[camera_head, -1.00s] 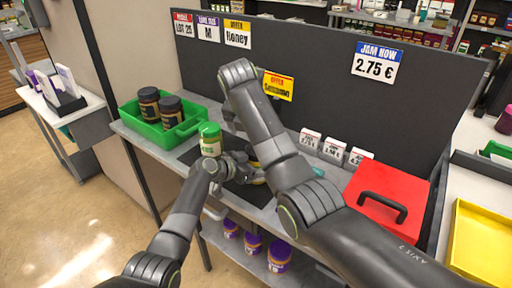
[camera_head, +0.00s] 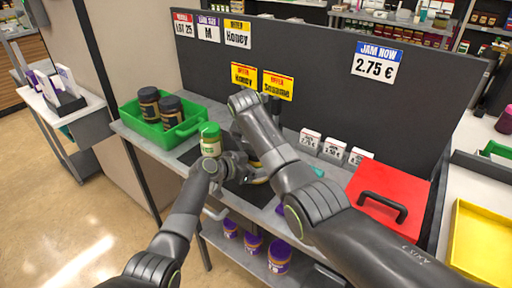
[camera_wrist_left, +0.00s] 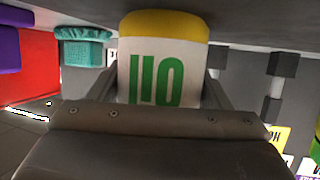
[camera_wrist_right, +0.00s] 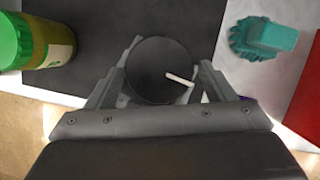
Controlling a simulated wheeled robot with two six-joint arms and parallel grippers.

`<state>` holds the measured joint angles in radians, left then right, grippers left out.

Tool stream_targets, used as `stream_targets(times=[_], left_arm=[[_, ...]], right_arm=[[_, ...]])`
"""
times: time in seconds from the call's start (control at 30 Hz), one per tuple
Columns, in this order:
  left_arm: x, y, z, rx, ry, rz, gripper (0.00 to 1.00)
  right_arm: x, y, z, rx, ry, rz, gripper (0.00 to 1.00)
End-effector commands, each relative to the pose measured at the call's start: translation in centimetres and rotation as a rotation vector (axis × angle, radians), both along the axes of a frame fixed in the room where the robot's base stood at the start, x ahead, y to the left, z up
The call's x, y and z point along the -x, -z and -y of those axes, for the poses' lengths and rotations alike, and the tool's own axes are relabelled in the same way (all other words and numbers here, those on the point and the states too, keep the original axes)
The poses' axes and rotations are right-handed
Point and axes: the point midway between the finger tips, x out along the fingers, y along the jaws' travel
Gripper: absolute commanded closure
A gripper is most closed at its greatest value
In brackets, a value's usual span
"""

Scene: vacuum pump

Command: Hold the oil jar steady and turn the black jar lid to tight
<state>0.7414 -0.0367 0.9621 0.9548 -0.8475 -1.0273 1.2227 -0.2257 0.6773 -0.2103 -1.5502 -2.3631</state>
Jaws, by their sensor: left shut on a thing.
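The oil jar (camera_wrist_left: 160,75), white with green "OIL" lettering and a yellow band, is between the fingers of my left gripper (camera_wrist_left: 165,85), which is shut on its side. In the head view my left gripper (camera_head: 232,168) is beside the green-lidded jar, and the oil jar is mostly hidden by my arms. The black jar lid (camera_wrist_right: 155,70), round with a white line mark, shows from above in the right wrist view. My right gripper (camera_wrist_right: 160,75) is open, with a finger on either side of the lid and a small gap on the right.
A green-lidded jar (camera_head: 210,142) stands close left of my left gripper. A green crate (camera_head: 185,130) with two dark jars is at the left. A teal knobbed piece (camera_wrist_right: 262,40) and a red box (camera_head: 385,200) lie to the right. A dark panel (camera_head: 330,95) rises behind.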

Motion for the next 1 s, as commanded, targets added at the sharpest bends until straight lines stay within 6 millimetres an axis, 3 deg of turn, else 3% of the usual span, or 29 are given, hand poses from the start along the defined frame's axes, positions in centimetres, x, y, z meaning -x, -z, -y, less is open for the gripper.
stream_targets(times=[0.03,0.23,1.0], left_arm=[[0.0,0.06,-0.06,-0.001,-0.001,0.0,0.66],[0.0,0.06,-0.06,-0.001,-0.001,0.0,0.66],[0.0,0.07,-0.06,-0.002,-0.001,0.0,0.66]], right_arm=[[-0.01,-0.01,0.0,0.0,0.0,0.0,0.31],[0.01,-0.02,0.0,0.0,0.0,0.0,0.57],[-0.12,-0.01,-0.28,0.001,0.26,0.0,0.57]])
